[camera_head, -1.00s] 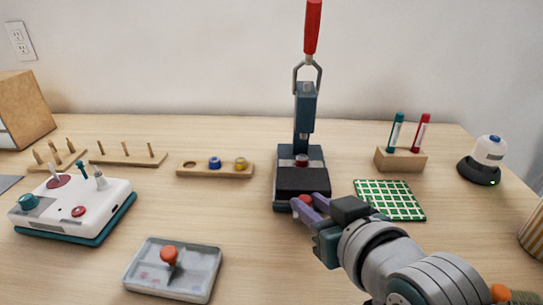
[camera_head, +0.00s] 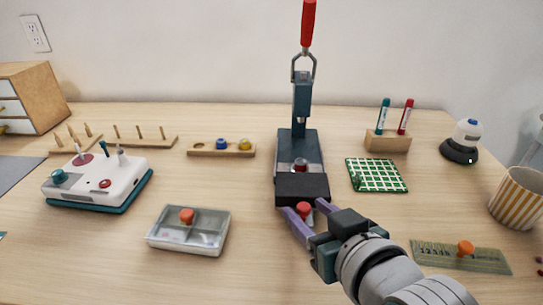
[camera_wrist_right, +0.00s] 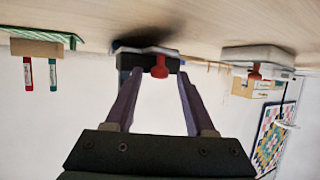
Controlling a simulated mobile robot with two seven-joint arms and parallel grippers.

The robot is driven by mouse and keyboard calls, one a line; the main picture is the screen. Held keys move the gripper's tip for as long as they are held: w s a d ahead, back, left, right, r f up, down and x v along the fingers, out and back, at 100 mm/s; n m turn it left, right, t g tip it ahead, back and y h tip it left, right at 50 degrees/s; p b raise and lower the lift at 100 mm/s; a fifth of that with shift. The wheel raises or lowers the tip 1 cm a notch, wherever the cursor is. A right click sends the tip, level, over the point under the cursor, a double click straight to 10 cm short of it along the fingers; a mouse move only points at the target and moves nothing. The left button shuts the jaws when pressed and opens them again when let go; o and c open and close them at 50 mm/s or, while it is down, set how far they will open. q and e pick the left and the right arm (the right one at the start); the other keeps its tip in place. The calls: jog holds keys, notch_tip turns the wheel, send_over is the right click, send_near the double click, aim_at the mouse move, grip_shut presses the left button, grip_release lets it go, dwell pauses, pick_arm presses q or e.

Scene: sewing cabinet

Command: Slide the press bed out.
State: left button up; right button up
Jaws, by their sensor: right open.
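The press (camera_head: 300,142) stands at the middle of the table, with a dark teal base and column and a red lever handle (camera_head: 308,24) pointing up. Its black press bed (camera_head: 302,187) sits forward at the front of the base, with a small red cup (camera_head: 300,165) behind its front block, clear in front of the ram. A red knob (camera_head: 303,208) is on the bed's front. My right gripper (camera_head: 303,213) is open, its purple fingers on either side of the knob. In the right wrist view, the knob (camera_wrist_right: 160,67) shows between the spread fingertips (camera_wrist_right: 158,76). My left gripper is not in view.
A lidded tray (camera_head: 188,238) with an orange knob lies front left. A green checked mat (camera_head: 376,175) lies close right of the press. A green strip (camera_head: 430,255) and striped cup (camera_head: 520,197) are at the right. Bare table lies between tray and press.

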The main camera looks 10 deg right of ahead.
jog(key=shift+s+r, duration=0.2)
jog(key=shift+s, duration=0.1)
jog(key=p+v, duration=0.3)
jog(key=v, duration=0.6)
jog(key=shift+s, duration=0.15)
jog(key=s+d+r+g+h+p, duration=0.1)
jog(key=s+d+r+g+p, duration=0.1)
jog(key=s+r+g+p, duration=0.5)
jog(key=s+d+r+g+p, duration=0.25)
jog(key=s+r+p, duration=0.55)
jog(key=r, duration=0.4)
notch_tip(320, 180, up, 37)
jog(key=p, duration=3.8)
jog(key=shift+w+n, duration=0.3)
jog(key=shift+w, duration=0.2)
jog(key=shift+a, duration=0.1)
